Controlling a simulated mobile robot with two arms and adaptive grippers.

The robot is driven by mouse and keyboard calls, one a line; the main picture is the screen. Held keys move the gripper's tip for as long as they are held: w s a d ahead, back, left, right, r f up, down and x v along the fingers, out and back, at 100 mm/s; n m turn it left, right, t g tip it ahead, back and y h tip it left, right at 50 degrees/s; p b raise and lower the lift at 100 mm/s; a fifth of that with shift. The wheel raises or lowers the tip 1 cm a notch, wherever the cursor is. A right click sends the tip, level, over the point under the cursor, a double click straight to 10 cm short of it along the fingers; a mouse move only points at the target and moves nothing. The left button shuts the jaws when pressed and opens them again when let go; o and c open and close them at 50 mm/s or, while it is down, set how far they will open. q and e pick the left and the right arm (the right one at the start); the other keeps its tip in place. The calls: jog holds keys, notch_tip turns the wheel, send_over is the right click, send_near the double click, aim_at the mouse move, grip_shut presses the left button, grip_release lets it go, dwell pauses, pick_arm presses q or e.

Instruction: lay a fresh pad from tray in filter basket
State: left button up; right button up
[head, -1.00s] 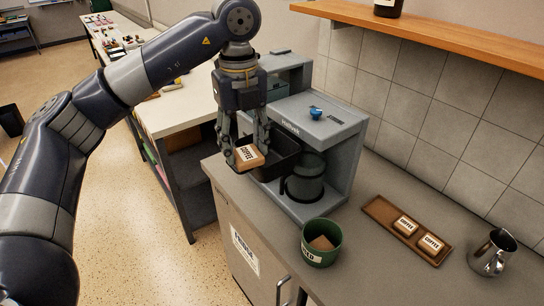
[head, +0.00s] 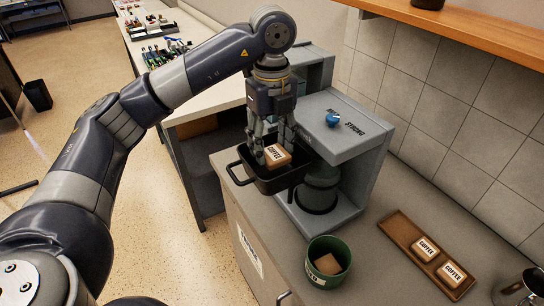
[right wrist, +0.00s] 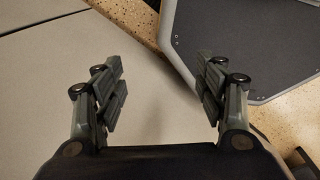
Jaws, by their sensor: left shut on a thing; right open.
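My left gripper (head: 270,150) points down and is shut on a tan pad labelled COFFEE (head: 277,156). The pad is over the dark filter basket (head: 278,184), which sticks out from the front of the grey coffee machine (head: 345,148). I cannot tell whether the pad touches the basket floor. Two more COFFEE pads, (head: 426,248) and (head: 453,273), lie in the brown wooden tray (head: 400,232) on the counter. My right gripper (right wrist: 159,85) shows only in the right wrist view, open and empty above a pale surface.
A green bin (head: 318,268) with a brown pad in it stands on the counter (head: 372,258) near the front edge. A dark pot (head: 318,190) sits in the machine below the basket. A metal jug (head: 520,288) is at the right. A wooden shelf (head: 470,30) hangs above.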

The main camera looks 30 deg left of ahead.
aim_at(272, 150)
pick_arm(q)
notch_tip(272, 150, down, 3)
jog(key=shift+s+p, duration=0.15)
jog(key=shift+p, duration=0.3)
jog(key=shift+f, duration=0.6)
jog(key=o, duration=0.7)
jog(key=shift+c, duration=0.2)
pick_arm(e)
jog(key=shift+w+a+r, duration=0.2)
jog(key=shift+w, duration=0.25)
jog(key=shift+w+a+r, duration=0.15)
jog(key=shift+w, duration=0.25)
pick_arm(q)
jog(key=shift+r, duration=0.35)
notch_tip(272, 150, up, 12)
jog(key=shift+d+f, duration=0.1)
jog(key=shift+f, duration=0.1)
pick_arm(e)
jog(key=shift+w+d, duration=0.25)
jog(key=shift+w, duration=0.05)
